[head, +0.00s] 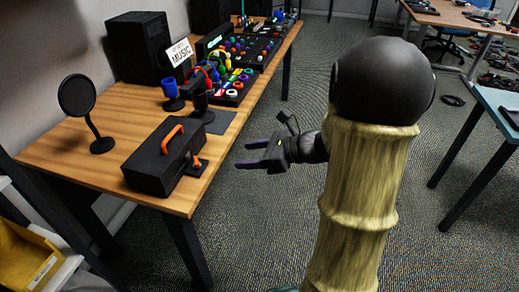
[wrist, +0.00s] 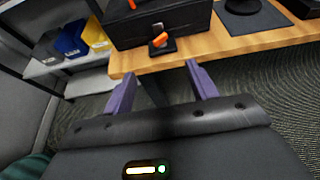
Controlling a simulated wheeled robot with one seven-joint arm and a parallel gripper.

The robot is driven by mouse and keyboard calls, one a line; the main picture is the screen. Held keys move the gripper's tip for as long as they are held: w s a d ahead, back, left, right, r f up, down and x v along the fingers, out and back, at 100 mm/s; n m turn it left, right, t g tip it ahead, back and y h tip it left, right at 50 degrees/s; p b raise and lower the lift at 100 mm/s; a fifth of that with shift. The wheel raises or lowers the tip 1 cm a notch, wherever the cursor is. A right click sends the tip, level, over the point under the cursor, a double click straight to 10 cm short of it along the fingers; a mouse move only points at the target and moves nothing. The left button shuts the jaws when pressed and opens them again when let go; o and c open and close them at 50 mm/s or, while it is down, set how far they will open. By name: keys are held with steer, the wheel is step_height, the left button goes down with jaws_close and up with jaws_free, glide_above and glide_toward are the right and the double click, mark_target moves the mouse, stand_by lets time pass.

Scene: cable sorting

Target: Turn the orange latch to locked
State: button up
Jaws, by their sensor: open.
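The orange latch (head: 197,162) sits on the front side of a black case (head: 152,168) near the table's front edge. The case has an orange handle (head: 172,138) on its lid. In the wrist view the latch (wrist: 160,39) shows as a short orange piece on a black mount, tilted, in front of the case (wrist: 185,18). My gripper (head: 245,155) is open and empty, with purple fingers. It is off the table's edge, to the right of the latch and apart from it. In the wrist view the fingers (wrist: 160,85) point toward the table below the latch.
The wooden table (head: 90,150) also holds a round black screen on a stand (head: 77,97), a speaker (head: 140,47), a "MUSIC" sign (head: 179,53) and coloured cable gear (head: 235,85). Shelf bins (wrist: 70,38) stand left. Carpet (head: 260,205) beside the table is clear.

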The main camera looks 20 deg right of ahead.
steer(key=s+a+r+n+g+h+p, duration=0.3)
steer(key=s+r+n+g+h+p, duration=0.4)
steer(key=s+r+n+p, duration=0.5)
steer(key=s+n+p, duration=0.1)
steer(key=n+p, duration=0.3)
steer(key=p, duration=0.5)
steer(key=shift+s+h, duration=0.2)
steer(key=shift+h, duration=0.1)
